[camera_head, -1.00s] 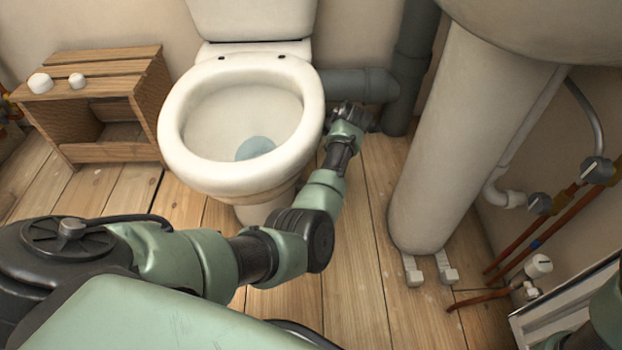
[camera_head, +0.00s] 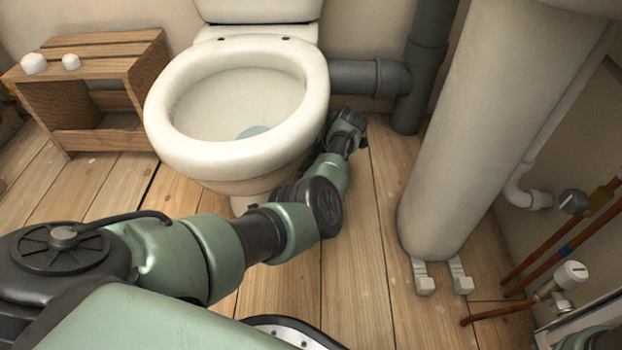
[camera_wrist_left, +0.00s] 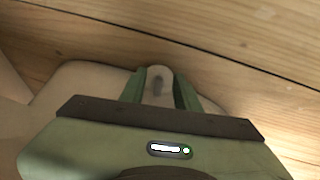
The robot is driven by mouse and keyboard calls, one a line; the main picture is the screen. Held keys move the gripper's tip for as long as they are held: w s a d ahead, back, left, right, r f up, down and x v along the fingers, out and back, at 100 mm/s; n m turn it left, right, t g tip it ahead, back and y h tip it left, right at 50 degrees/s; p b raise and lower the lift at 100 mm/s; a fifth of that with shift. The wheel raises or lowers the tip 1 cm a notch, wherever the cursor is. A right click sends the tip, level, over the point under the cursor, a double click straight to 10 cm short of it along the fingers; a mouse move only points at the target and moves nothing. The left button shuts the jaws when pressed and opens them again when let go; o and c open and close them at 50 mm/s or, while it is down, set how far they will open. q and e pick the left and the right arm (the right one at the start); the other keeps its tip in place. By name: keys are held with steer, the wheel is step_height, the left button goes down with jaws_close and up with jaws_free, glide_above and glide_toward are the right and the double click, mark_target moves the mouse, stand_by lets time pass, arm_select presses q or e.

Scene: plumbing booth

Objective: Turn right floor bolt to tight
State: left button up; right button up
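The white toilet (camera_head: 236,175) stands on the wood floor. My left arm reaches along its right side, and the left wrist is low beside the bowl in the head view, where the fingers cannot be made out. In the left wrist view, the pale toilet foot (camera_wrist_left: 85,85) ends in a small rounded tab with a dark spot, which looks like the right floor bolt (camera_wrist_left: 158,86). My left gripper (camera_wrist_left: 160,88) has its two green fingers apart, one on each side of this tab. Whether they touch it is unclear. My right gripper is not in view.
A grey drain pipe (camera_head: 372,76) runs behind the left wrist. A white pedestal (camera_head: 465,130) stands to the right, with copper pipes (camera_head: 565,245) beyond it. A wooden stool (camera_head: 105,90) is on the left. Bare floor (camera_head: 365,220) lies between toilet and pedestal.

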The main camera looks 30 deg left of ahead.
arm_select(q)
steer(key=shift+a+f, duration=0.1)
jaws_close()
steer(key=shift+m, duration=0.8)
jaws_free()
